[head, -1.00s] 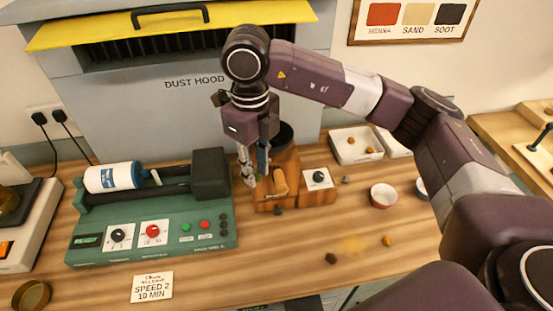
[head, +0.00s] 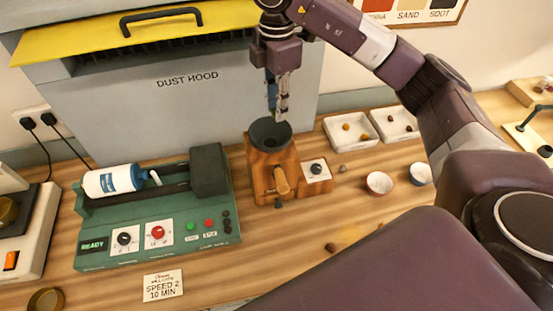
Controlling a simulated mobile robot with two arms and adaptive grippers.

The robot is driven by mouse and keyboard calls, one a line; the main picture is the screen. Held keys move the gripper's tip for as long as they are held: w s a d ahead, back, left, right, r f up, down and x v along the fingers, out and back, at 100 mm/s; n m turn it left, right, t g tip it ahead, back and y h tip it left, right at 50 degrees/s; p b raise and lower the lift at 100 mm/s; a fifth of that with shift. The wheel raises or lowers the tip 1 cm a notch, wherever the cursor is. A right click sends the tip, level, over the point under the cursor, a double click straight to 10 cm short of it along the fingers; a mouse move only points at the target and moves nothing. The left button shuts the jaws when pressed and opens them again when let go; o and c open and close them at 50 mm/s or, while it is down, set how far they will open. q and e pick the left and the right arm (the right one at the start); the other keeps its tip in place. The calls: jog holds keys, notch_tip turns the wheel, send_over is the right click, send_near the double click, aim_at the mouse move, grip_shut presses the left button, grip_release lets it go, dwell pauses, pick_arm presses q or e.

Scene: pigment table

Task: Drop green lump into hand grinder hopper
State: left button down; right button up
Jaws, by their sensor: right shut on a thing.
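The hand grinder (head: 262,168) is a wooden box with a wooden crank knob in front. Its dark round hopper (head: 256,130) sits on top, open upward and looking empty where I can see inside. My right gripper (head: 278,114) points down just above the hopper's far right rim, its fingers shut. The green lump is not clearly visible; the fingers hide most of what they hold. Only a small blue-green patch shows beside them. My left gripper is not in view.
A green roller mill (head: 110,255) with a white jar stands left of the grinder. The dust hood (head: 190,110) stands behind.

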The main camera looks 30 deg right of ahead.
jog(key=shift+d, duration=0.1)
jog(key=b, duration=0.4)
send_over(278, 143)
notch_tip(278, 143, down, 6)
jog(key=shift+f, duration=0.1)
jog(key=o, duration=1)
